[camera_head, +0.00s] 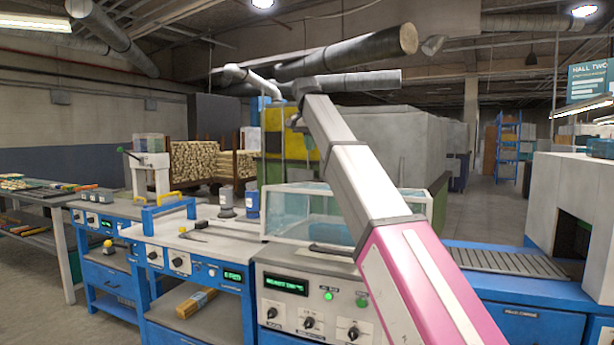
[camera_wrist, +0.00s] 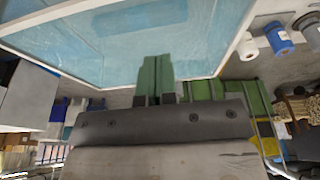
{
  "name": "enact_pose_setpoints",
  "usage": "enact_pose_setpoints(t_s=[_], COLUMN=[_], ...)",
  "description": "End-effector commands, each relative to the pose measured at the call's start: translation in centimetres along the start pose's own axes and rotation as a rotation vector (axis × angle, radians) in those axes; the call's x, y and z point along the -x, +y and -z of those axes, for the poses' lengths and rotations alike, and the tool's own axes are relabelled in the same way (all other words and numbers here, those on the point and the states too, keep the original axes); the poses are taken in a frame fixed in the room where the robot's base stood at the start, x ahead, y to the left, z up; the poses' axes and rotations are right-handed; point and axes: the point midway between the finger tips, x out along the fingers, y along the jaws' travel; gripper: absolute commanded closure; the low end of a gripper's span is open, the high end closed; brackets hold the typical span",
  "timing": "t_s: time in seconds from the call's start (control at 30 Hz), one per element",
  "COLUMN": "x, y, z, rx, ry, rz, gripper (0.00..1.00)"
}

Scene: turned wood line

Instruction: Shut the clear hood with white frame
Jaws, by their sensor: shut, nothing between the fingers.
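The clear hood with white frame (camera_head: 300,212) stands on the blue-and-white bench, behind the control panel with green displays. My arm crosses in front of its right part. Its lower edge looks close to the bench top; I cannot tell whether a gap is left under it. In the wrist view the hood (camera_wrist: 105,50) fills the upper left, with bluish clear panes and a white frame edge. My gripper (camera_wrist: 155,62) is shut and empty, its green fingers together over the hood's frame edge in the picture. I cannot tell whether they touch it. In the head view I cannot make out the gripper.
The control panel (camera_head: 315,305) is in front of the hood. A roller conveyor (camera_head: 505,263) leads right to a pale machine (camera_head: 560,200). The aisle behind right is clear.

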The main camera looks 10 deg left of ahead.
Motion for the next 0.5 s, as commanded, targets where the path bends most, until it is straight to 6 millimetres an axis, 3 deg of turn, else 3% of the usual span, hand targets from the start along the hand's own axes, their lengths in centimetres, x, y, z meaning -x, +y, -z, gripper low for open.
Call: enact_pose_setpoints(t_s=[0.17,0.5], x=[-1.8,-8.0], y=[0.1,0.1], z=[-0.1,-0.2], rx=[0.000,0.000], ry=[-0.001,-0.001], rz=[-0.001,-0.001], gripper=[1.00,1.00])
